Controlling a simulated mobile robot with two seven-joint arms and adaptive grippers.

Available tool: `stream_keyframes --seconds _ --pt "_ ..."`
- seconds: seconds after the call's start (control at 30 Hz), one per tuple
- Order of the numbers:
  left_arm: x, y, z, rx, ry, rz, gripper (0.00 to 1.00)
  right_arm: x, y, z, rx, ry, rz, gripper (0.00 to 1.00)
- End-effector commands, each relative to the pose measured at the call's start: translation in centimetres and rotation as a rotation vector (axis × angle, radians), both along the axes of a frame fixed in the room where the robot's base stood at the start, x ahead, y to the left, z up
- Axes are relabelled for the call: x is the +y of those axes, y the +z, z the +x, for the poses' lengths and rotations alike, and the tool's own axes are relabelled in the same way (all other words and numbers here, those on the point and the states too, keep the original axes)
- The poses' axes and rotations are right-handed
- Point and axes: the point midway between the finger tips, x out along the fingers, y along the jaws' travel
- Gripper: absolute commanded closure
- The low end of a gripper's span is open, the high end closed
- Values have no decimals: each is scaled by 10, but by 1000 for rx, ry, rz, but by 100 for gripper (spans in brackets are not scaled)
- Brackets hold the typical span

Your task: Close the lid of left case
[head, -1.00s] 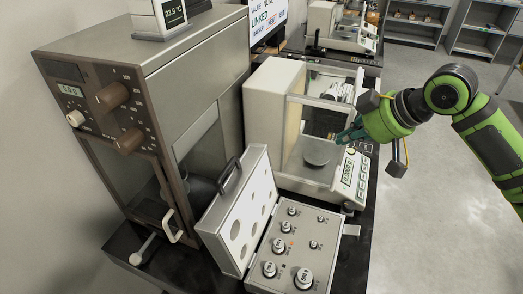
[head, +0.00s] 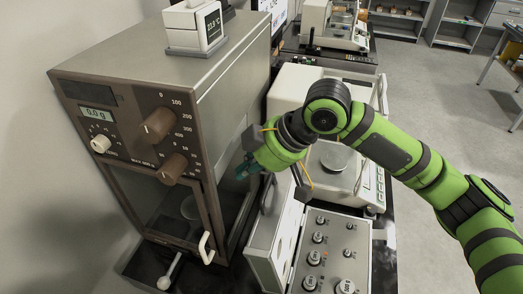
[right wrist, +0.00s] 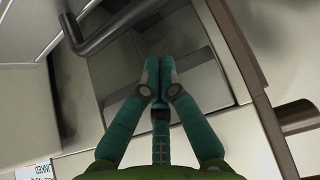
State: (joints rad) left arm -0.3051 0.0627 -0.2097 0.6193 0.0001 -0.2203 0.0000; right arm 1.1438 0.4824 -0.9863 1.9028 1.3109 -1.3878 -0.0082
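The grey case (head: 276,262) stands open at the lower middle of the head view, with several metal weights in its base. Its lid (head: 286,232) stands up on the left side of the base, partly hidden by my right arm. My right gripper (head: 243,172) is above and left of the lid, between it and the brown balance. In the right wrist view the two green fingers (right wrist: 158,72) are together with nothing seen between them. A dark bar handle (right wrist: 105,30), seemingly the lid's, shows up and left of the fingertips, apart from them. My left gripper is out of view.
The tall brown-fronted balance (head: 150,140) stands close on the left, with a white handle (head: 206,248) at its front. A white balance with a round pan (head: 335,160) stands behind the case, partly covered by my arm. Open floor lies at right.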

Motion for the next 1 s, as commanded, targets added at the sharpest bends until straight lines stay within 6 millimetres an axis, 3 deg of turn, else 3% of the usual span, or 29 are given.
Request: stream_keyframes --seconds 0.07,0.27,0.77,1.0 --pt "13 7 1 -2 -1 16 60 9 -11 2 4 0 -1 100" --pt "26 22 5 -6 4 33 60 -19 -10 -5 -1 -3 -2 100" --pt "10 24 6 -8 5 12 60 -29 -12 -9 0 -1 0 100" --pt "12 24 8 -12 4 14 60 -29 -11 1 -5 -3 25 100"
